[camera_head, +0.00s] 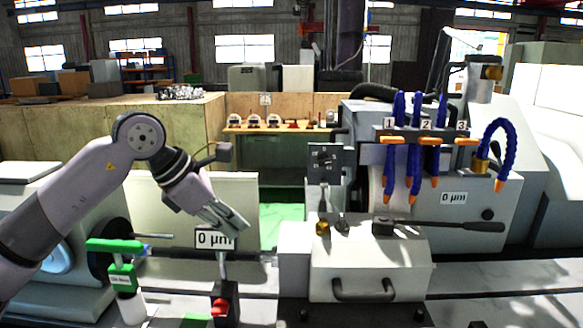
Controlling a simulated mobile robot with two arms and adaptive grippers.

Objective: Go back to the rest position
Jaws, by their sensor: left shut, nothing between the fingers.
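My left gripper (236,225) is in the head view, left of the middle. It points down and to the right with its fingers together and nothing held. Its fingertips are close to a white sign reading "0 µm" (206,239) and overlap its right part in the picture; I cannot tell whether they touch. My left arm comes in from the left edge and bends at a raised elbow. My right gripper is not in view.
A black and red stand (225,303) and a green-topped device (121,262) are below the gripper. The grinder's tailstock block (368,264) with a lever is to the right. Blue coolant hoses (415,140) hang at the upper right. A bench with gauges (282,127) is behind.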

